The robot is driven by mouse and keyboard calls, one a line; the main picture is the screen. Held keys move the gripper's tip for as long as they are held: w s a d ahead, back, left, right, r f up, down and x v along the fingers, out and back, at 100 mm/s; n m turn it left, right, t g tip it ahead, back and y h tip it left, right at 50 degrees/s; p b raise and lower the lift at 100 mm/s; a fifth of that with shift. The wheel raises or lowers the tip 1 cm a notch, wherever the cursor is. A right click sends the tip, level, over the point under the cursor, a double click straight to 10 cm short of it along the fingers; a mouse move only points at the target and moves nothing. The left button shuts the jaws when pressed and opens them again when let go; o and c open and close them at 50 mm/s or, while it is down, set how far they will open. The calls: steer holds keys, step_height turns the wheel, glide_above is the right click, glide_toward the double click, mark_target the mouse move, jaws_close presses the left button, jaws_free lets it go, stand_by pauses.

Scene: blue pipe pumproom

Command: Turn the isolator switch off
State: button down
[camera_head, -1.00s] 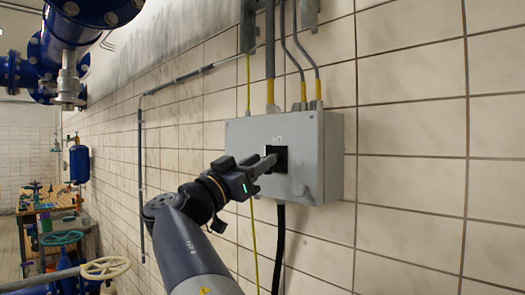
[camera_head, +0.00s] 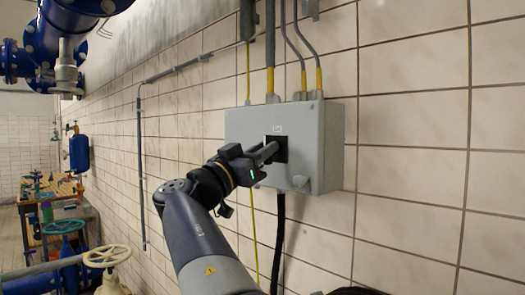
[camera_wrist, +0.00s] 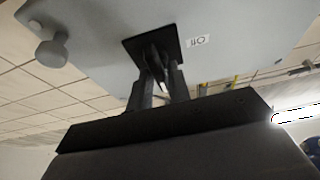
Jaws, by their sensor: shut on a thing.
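The isolator switch is a grey box (camera_head: 310,150) on the tiled wall, with a black square plate (camera_head: 281,143) on its front. The black plate also shows in the wrist view (camera_wrist: 139,47), with a small white label (camera_wrist: 197,41) beside it. My gripper (camera_head: 272,150) reaches the plate from the left. In the wrist view my gripper's two fingers (camera_wrist: 160,75) are shut on the dark switch handle (camera_wrist: 156,62). The fingers cover most of the handle, so its exact angle is hard to tell.
Conduits (camera_head: 292,60) enter the box from above, and a black cable (camera_head: 278,235) hangs below. A valve handwheel (camera_head: 106,256) and a cluttered table (camera_head: 50,195) stand at the left. The wall at right is bare.

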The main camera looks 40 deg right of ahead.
steer(key=shift+n+b, duration=0.3)
steer(key=shift+n, duration=0.2)
steer(key=shift+r+n+t+y+p, duration=0.1)
steer(key=shift+n+t+y+p, duration=0.8)
steer(key=shift+n, duration=2.55)
steer(key=shift+f+n+t+y+p, duration=0.1)
steer(key=shift+n+t+y+p, duration=0.85)
steer(key=shift+n, duration=2.55)
steer(key=shift+r+n+t+y+p, duration=0.1)
steer(key=shift+n+t+y+p, duration=0.35)
steer(key=shift+n+t+y, duration=1.9)
steer(key=shift+n+g+h, duration=1.1)
steer(key=shift+n, duration=0.1)
steer(key=c, duration=1.5)
jaws_free()
